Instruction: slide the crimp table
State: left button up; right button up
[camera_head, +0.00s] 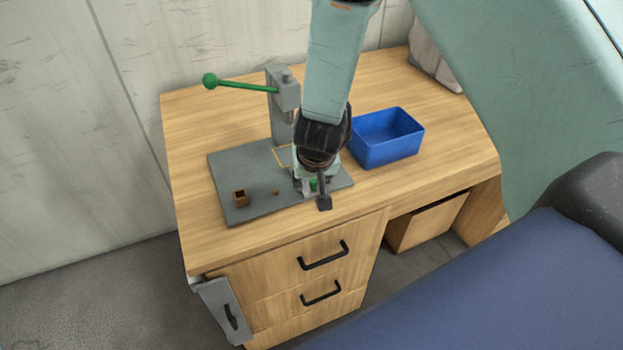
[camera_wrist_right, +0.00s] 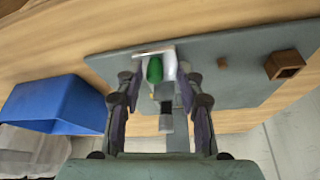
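A grey base plate (camera_head: 240,192) lies on the wooden desk and carries a lever press (camera_head: 281,95) with a green-ball handle (camera_head: 210,81). A small pale piece with a green part (camera_head: 314,185) is at the plate's front right, partly hidden by my gripper. The wrist view shows it as a white bracket around a green part (camera_wrist_right: 155,69); I cannot tell for certain that it is the crimp table. My right gripper (camera_head: 312,186) is low over it. Its fingers (camera_wrist_right: 160,82) are apart, one on each side, with visible gaps. My left gripper is out of view.
A blue bin (camera_head: 387,138) stands right of the plate, close to my right arm. A small brown open box (camera_head: 240,198) and a tiny brown block (camera_head: 276,191) are on the plate's left part. Desk drawers (camera_head: 322,257) are below the front edge.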

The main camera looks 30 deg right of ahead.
jog(key=shift+s+d, duration=0.1)
jog(key=shift+d, duration=0.4)
jog(key=c, duration=0.4)
jog(key=shift+a, duration=0.25)
grip_shut()
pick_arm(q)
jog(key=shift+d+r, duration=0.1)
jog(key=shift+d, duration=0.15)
pick_arm(e)
jog(key=shift+d, duration=0.1)
